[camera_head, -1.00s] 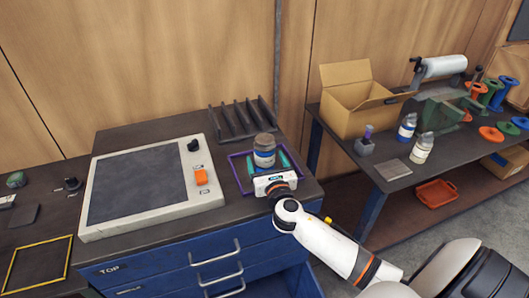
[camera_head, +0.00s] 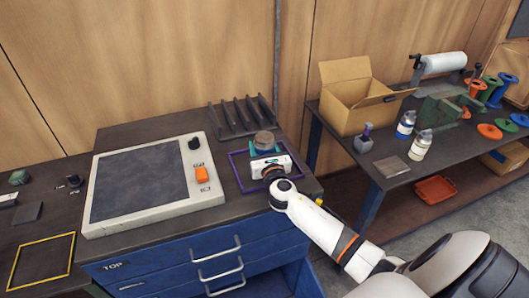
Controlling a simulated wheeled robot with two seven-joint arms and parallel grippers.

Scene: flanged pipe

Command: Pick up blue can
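The blue can (camera_head: 264,138) stands upright at the back of the purple-rimmed tray (camera_head: 233,170) on the dark bench top. Its grey-brown lid shows, but most of its body is hidden behind my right gripper (camera_head: 264,148). My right gripper is over the tray, right at the can on its near side, with its white hand pointing away from me. Teal finger parts show close to the can's sides; whether they touch it is hidden. My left gripper is not in view.
A white-framed dark panel (camera_head: 140,184) with an orange button lies left of the tray. A dark slotted rack (camera_head: 240,118) stands behind it. On the right, a shelf table holds an open cardboard box (camera_head: 352,100), bottles (camera_head: 405,125) and spools (camera_head: 492,90).

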